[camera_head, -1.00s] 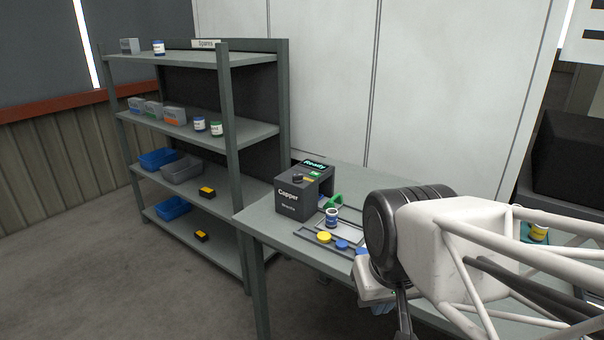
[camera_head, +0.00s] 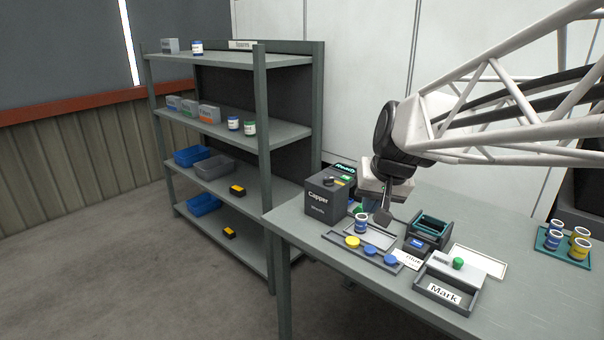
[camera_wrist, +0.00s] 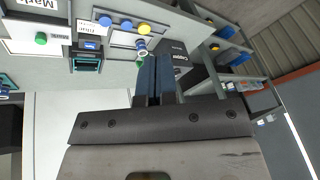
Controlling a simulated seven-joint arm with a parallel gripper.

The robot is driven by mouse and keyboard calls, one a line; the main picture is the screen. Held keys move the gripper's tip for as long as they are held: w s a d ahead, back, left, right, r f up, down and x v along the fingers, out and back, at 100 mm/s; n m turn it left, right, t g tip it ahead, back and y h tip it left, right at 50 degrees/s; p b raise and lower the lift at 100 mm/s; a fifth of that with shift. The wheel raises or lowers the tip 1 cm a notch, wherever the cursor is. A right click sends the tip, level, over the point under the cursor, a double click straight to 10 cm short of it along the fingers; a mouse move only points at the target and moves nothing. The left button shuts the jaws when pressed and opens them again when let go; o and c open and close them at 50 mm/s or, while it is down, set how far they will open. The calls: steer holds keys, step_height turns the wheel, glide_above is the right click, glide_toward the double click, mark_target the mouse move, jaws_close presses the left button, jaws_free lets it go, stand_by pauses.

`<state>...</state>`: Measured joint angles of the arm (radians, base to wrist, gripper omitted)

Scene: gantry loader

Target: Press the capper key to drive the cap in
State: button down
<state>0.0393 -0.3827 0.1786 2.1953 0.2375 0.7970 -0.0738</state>
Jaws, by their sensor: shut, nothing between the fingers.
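The capper (camera_head: 325,198) is a dark box at the table's left end, with a black knob on top and a display reading "Ready" (camera_head: 345,169). A small bright green patch, perhaps the key (camera_head: 346,178), shows beside the knob. In the wrist view the capper (camera_wrist: 172,47) appears upside down, partly behind my fingers. An open jar with a blue-and-white label (camera_head: 361,222) stands in front of it. My gripper (camera_head: 383,217) is shut and empty, pointing down to the right of the capper. Its closed fingers (camera_wrist: 156,62) show in the wrist view. Contact with the capper cannot be told.
A tray (camera_head: 334,237) holds one yellow and two blue caps in front. A dark teal-topped unit (camera_head: 432,225), a "Mark" box (camera_head: 444,297) and a teal tray (camera_head: 548,240) with several jars stand to the right. A shelf rack (camera_head: 262,130) stands at left.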

steer(key=w+d+m+t+y, duration=0.1)
steer(key=w+m+t, duration=0.1)
steer(key=w, duration=2.3)
steer(key=m+t, duration=0.2)
glide_above(348, 177)
steer(key=shift+f, duration=2.8)
steer(key=shift+f, duration=0.2)
steer(key=shift+f, duration=4.2)
steer(key=shift+f, duration=0.2)
steer(key=shift+f, duration=0.25)
